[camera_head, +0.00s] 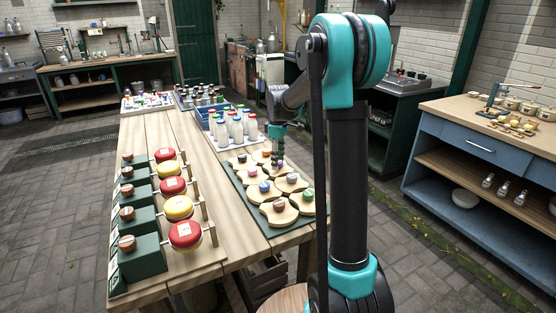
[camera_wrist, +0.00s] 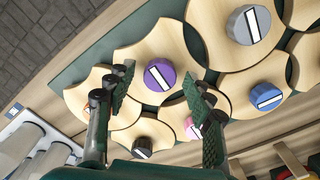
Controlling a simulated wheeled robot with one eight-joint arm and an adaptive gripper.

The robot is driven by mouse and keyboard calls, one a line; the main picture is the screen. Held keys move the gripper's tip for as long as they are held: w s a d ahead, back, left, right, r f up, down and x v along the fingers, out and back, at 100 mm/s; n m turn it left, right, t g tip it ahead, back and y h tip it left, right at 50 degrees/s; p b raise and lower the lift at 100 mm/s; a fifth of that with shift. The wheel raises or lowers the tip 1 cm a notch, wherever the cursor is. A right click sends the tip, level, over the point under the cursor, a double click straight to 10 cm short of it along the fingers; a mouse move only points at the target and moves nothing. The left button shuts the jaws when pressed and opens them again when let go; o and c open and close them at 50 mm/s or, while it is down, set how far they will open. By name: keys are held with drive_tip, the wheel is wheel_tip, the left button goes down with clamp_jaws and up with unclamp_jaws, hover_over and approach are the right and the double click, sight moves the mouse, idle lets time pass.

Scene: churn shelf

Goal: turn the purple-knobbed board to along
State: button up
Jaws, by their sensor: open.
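The purple-knobbed board (camera_wrist: 140,57) is a pale, curved-edge wooden board. Its round purple knob (camera_wrist: 160,75) bears a white bar that slants from upper left to lower right in the wrist view. My gripper (camera_wrist: 163,90) is open, its two dark textured fingers apart on either side of the knob in that picture. I cannot tell whether they are level with it or above it. In the head view my gripper (camera_head: 279,150) points down over the far part of the board cluster, largely hiding the knob there.
Neighbouring boards with grey (camera_wrist: 249,25), blue (camera_wrist: 266,96), pink and brown knobs crowd close on the dark green mat (camera_head: 243,196). The table's middle strip (camera_head: 215,190) is clear.

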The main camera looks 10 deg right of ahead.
drive_tip(key=c, duration=1.2)
drive_tip(key=shift+o, duration=0.2)
drive_tip(key=shift+m, duration=0.3)
drive_tip(key=m, duration=1.3)
drive_tip(key=shift+m, duration=2.1)
